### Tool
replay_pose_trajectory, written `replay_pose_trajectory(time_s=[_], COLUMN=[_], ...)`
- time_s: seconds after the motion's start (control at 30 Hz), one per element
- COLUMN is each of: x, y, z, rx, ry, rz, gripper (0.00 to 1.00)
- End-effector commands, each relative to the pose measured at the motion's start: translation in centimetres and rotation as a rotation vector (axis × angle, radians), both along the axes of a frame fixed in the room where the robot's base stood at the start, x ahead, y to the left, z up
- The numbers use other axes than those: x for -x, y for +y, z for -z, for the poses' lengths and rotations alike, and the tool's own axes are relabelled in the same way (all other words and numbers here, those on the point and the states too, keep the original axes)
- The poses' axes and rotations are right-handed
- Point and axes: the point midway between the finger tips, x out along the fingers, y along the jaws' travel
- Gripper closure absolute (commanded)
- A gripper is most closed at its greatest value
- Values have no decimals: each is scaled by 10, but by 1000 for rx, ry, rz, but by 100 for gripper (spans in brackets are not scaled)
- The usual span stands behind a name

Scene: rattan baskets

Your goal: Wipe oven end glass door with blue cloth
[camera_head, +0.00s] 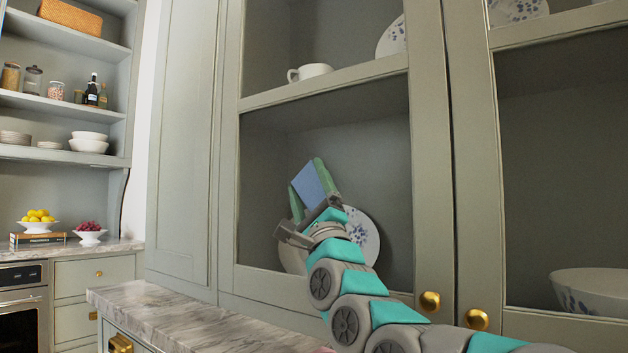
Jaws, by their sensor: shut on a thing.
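My gripper (306,188) is raised in front of the left glass door (429,170) of a grey-green cabinet, the one nearer the oven. Its green fingers are shut on a blue cloth (312,186), which shows as a small flat blue patch between them. The cloth appears over the lower pane. I cannot tell whether it touches the glass. My arm reaches up from the lower right and hides part of the door's lower rail.
A marble counter (180,315) lies below the door. The oven (22,315) is at far left. Brass knobs (429,301) stick out near the door's lower right. Behind the glass are a white cup (310,72) and patterned plates (361,233).

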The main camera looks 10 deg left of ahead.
Motion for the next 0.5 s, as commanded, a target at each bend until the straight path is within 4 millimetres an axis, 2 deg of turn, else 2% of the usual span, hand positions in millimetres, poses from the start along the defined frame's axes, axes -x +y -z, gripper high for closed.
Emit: replay_pose_trajectory(time_s=[0.2,0.5], x=[-11,-16], y=[15,24], z=[0,1], rx=[2,0], ry=[4,4], rz=[0,1], gripper=[69,69])
